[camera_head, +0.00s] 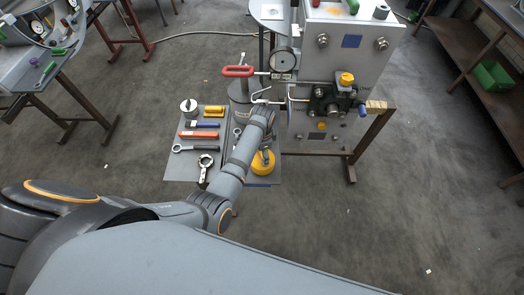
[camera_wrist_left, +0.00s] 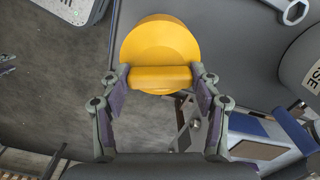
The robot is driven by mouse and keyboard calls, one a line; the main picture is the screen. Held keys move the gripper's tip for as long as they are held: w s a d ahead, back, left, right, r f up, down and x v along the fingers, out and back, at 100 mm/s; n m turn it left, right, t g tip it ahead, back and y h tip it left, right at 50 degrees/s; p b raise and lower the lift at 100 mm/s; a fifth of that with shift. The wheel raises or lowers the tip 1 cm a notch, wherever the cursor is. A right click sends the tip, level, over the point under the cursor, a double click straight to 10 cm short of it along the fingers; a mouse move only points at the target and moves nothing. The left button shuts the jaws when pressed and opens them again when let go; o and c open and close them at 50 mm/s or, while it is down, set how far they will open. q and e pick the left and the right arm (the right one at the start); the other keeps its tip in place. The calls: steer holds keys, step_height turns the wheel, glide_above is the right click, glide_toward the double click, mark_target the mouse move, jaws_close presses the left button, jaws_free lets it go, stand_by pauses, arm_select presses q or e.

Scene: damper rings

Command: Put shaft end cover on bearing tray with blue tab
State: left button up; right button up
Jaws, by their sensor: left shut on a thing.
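The shaft end cover is a round yellow disc with a raised bar handle (camera_wrist_left: 160,44). My left gripper (camera_wrist_left: 161,77) is shut on that bar in the left wrist view, one finger on each side. In the head view the cover (camera_head: 262,164) shows beside my left forearm, over the near part of the right grey tray (camera_head: 275,177). A blue tab (camera_head: 258,186) shows at that tray's near edge. My forearm hides much of the tray and the gripper. I cannot tell whether the cover touches the tray. My right gripper is out of view.
A left grey tray (camera_head: 176,165) holds several tools, including a red-orange bar (camera_head: 201,135). A grey can (camera_head: 240,92) stands behind the right tray, below a red handle (camera_head: 237,71). The machine housing (camera_head: 345,50) is at right.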

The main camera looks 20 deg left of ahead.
arm_select(q)
steer(key=shift+f, duration=0.8)
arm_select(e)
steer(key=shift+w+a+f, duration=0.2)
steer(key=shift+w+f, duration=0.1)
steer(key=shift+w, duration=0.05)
arm_select(q)
steer(key=shift+f, duration=0.2)
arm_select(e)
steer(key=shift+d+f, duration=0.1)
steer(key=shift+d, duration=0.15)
arm_select(q)
steer(key=o, duration=1.8)
step_height(320, 180, up, 7)
steer(key=shift+r, duration=0.2)
jaws_close()
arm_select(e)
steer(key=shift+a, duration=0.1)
